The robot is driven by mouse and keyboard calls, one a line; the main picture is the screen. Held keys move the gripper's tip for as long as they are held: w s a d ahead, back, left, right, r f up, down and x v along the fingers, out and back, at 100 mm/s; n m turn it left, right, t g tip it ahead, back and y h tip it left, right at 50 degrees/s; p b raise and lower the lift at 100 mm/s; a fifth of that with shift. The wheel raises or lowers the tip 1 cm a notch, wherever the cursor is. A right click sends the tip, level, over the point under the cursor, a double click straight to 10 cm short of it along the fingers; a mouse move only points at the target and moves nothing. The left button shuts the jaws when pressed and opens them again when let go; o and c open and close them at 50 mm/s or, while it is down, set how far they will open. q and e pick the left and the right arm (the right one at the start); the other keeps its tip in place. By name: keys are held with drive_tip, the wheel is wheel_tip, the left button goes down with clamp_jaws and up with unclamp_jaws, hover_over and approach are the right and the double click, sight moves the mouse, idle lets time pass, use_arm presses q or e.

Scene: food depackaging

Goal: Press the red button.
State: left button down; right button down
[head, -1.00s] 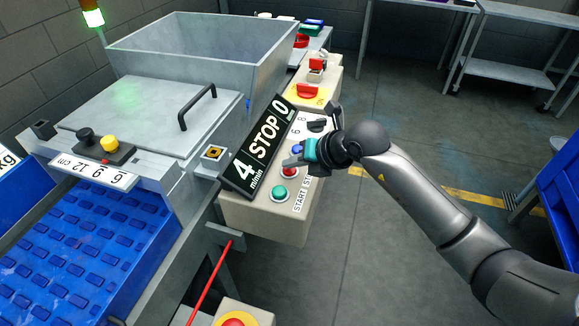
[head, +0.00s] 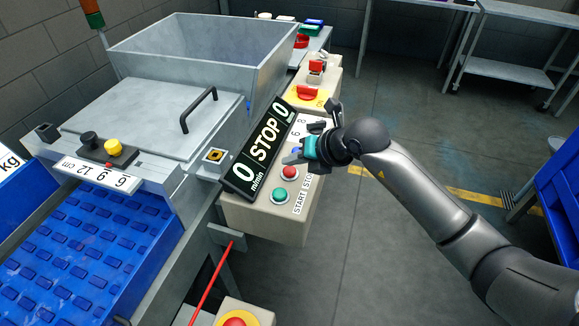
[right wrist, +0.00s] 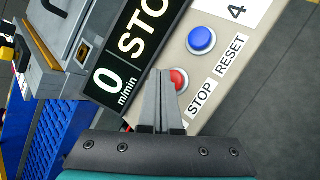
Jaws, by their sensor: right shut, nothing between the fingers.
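The red button (head: 289,172) sits on the beige control box (head: 267,224), above the green button (head: 279,195). In the right wrist view the red button (right wrist: 180,79) is beside the "STOP" label, partly hidden behind my fingers. My right gripper (head: 289,158) is shut and empty, just above the red button in the picture and seemingly clear of it. The right gripper's fingers (right wrist: 163,75) point at the box in the right wrist view. The display (head: 258,150) reads "0 m/min", "STOP" and "0". My left gripper is not in view.
A blue button (right wrist: 201,40) lies near the red one. A red rotary switch on yellow (head: 307,93) stands behind, and another red button (head: 235,322) at the bottom edge. The hopper (head: 200,50) and blue conveyor (head: 85,245) are on the left.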

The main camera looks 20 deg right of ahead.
sight(293, 173)
drive_tip(key=shift+r, duration=0.15)
wheel_tip(293, 173, up, 5)
drive_tip(key=p, duration=0.4)
drive_tip(key=shift+p, duration=0.4)
